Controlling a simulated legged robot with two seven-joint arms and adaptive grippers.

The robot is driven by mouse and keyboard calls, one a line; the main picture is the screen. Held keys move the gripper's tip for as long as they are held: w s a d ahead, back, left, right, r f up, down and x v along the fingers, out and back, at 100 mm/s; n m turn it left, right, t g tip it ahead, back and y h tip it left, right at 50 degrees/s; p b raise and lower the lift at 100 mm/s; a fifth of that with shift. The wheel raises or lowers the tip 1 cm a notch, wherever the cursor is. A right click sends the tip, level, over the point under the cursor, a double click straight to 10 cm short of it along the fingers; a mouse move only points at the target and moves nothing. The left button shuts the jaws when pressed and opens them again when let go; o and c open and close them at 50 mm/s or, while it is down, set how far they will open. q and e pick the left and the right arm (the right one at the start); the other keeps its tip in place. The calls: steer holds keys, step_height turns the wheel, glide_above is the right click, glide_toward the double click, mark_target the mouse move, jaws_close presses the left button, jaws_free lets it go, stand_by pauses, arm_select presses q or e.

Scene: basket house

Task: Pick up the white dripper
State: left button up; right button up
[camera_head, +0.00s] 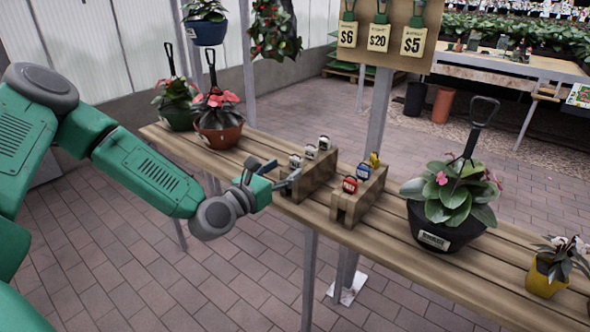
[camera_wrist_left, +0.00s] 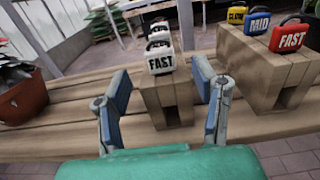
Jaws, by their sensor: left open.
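Several small white drippers stand in a row on the left wooden block (camera_head: 315,177). The front white dripper (camera_head: 295,160) is marked FAST in the left wrist view (camera_wrist_left: 160,60), and others show partly behind it. My left gripper (camera_head: 279,172) is at the front of this block, its fingers pointing toward it. In the left wrist view the gripper (camera_wrist_left: 161,85) is open, with a finger on each side of the front dripper in the picture and nothing held. The fingertips appear short of the dripper. My right gripper is not in view.
A second wooden block (camera_head: 358,205) to the right bears a red dripper (camera_head: 350,184), a blue dripper (camera_head: 363,171) and a yellow dripper (camera_head: 374,159). A potted plant (camera_head: 218,135) stands left on the slatted wooden table (camera_head: 440,265). A large black pot (camera_head: 440,233) stands right.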

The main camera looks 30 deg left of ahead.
mark_target(295, 163)
arm_select(q)
steer(key=shift+w+d+r, duration=0.15)
steer(key=shift+w+d, duration=0.55)
steer(key=shift+w, duration=0.3)
steer(key=w, duration=0.2)
steer(key=w+a+b, duration=0.1)
steer(key=shift+f, duration=0.25)
steer(key=shift+w+a+f, duration=0.1)
steer(key=shift+w+a, duration=0.05)
steer(key=shift+a, duration=0.3)
steer(key=shift+d, duration=0.3)
steer(key=c, duration=0.7)
steer(key=shift+d+r, duration=0.2)
steer(key=shift+d, duration=0.15)
steer(key=shift+c, duration=1.4)
